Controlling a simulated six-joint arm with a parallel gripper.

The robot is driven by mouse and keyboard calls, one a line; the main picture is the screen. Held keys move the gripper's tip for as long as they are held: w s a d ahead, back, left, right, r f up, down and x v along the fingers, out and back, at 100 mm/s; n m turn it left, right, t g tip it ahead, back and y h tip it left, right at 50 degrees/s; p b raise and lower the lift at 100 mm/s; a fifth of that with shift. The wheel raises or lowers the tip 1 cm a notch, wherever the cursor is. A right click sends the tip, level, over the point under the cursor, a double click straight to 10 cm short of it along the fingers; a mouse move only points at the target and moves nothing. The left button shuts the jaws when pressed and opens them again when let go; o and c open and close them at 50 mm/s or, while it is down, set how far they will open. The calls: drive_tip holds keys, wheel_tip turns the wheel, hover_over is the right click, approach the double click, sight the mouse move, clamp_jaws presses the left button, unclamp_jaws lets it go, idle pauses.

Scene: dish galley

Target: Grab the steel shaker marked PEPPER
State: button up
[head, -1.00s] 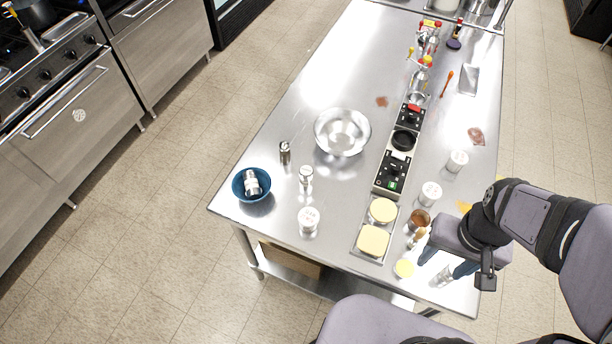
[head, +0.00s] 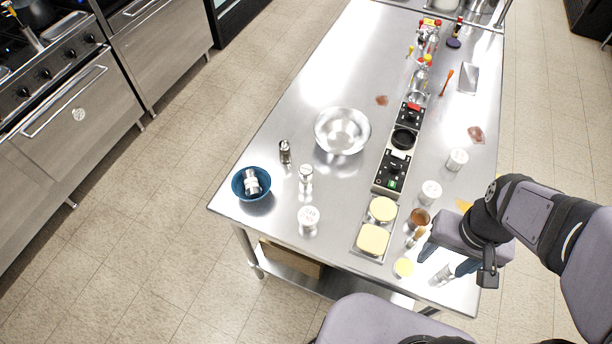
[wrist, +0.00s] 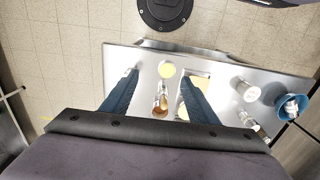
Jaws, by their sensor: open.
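Several steel shakers stand on the steel table (head: 270,115); their lettering is too small to read, so I cannot tell which says PEPPER. One shaker (head: 444,275) is at the near edge by my gripper (head: 445,264). Others are a dark-sided shaker (head: 285,152), a slim shaker (head: 306,174) and a wider white-topped shaker (head: 308,218). One more lies in the blue bowl (head: 240,191). White-topped shakers (head: 431,191) (head: 457,160) stand on the right. My gripper is open and empty above the near right corner; it also shows in the wrist view (wrist: 158,74).
A steel bowl (head: 343,131) stands mid-table beside a black control panel (head: 391,171). A tray with two pale yellow blocks (head: 374,239), a brown-filled cup (head: 419,218) and a yellow disc (head: 404,267) crowd the near right. Table left of the steel bowl is clear.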

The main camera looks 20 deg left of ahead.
wheel_tip(320, 180, up, 4)
drive_tip(key=w+a+f+n+t+h+b, duration=0.1)
drive_tip(key=w+a+f+n+h+b, duration=0.15)
drive_tip(key=w+n+b, duration=0.55)
wheel_tip(320, 180, up, 2)
drive_tip(key=n+t+y+b, duration=0.1)
drive_tip(key=n+t+b, duration=1.3)
drive_tip(key=n, duration=1.3)
hover_over(303, 178)
drive_tip(key=b, duration=0.2)
drive_tip(key=g, duration=0.2)
drive_tip(key=shift+y, duration=0.25)
drive_tip(key=f, duration=1.3)
drive_tip(key=s+f, duration=0.1)
drive_tip(key=f, duration=0.6)
drive_tip(key=shift+a+p, duration=0.1)
drive_tip(key=shift+p, duration=0.2)
drive_tip(key=shift+f, duration=0.3)
drive_tip(key=shift+p+x, duration=0.5)
drive_tip(key=shift+x, duration=0.9)
drive_tip(key=shift+p+x, duration=0.65)
drive_tip(key=shift+x, duration=1.55)
drive_tip(key=c, duration=1.2)
